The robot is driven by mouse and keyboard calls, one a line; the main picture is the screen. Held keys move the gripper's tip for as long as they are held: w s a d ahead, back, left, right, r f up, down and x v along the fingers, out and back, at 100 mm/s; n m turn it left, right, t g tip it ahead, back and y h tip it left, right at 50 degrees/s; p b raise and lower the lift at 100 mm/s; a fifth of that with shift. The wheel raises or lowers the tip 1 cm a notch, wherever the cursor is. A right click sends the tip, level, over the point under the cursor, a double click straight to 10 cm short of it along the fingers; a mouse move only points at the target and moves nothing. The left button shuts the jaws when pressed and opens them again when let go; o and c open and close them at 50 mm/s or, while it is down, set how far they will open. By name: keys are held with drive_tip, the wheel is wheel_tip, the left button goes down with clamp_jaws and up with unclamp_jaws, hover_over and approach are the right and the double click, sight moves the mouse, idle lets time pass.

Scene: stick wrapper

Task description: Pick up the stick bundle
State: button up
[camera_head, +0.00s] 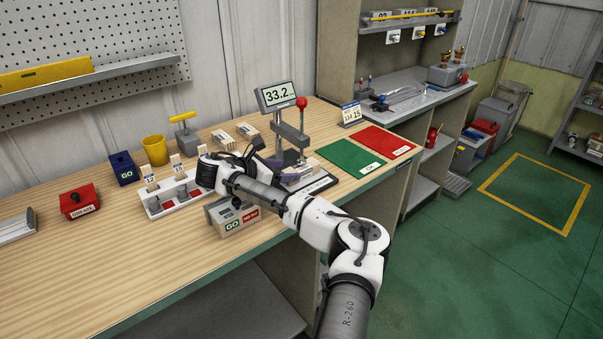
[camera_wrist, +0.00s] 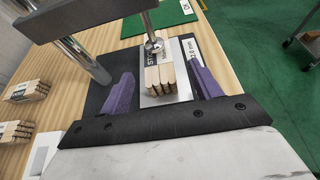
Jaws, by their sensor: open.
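A bundle of pale wooden sticks (camera_wrist: 159,78) sits on the grey plate of a measuring stand, beneath its metal probe, in the wrist view. My gripper (camera_wrist: 160,62) is open, with one purple finger on each side of the bundle and a visible gap on both sides. In the head view my gripper (camera_head: 283,160) is at the stand, and the arm partly hides that area. The stand (camera_head: 290,133) has a red knob, and its display (camera_head: 277,95) reads 33.2.
Other stick bundles (camera_head: 222,138) lie behind on the wooden table (camera_head: 110,255). A green mat (camera_head: 350,157) and a red mat (camera_head: 386,140) lie to the right. The stand's post (camera_wrist: 82,60) is close to the left finger.

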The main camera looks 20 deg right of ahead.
sight(294, 170)
drive_tip(key=p+x, duration=0.2)
drive_tip(key=x, duration=0.4)
drive_tip(key=shift+w+d+f+p, duration=0.15)
drive_tip(key=shift+d+p, duration=0.1)
drive_tip(key=shift+p, duration=0.15)
drive_tip(key=shift+w+d+f, duration=0.1)
drive_tip(key=shift+d+f, duration=0.1)
drive_tip(key=shift+c, duration=0.3)
drive_tip(key=c, duration=1.1)
drive_tip(key=shift+b, duration=0.7)
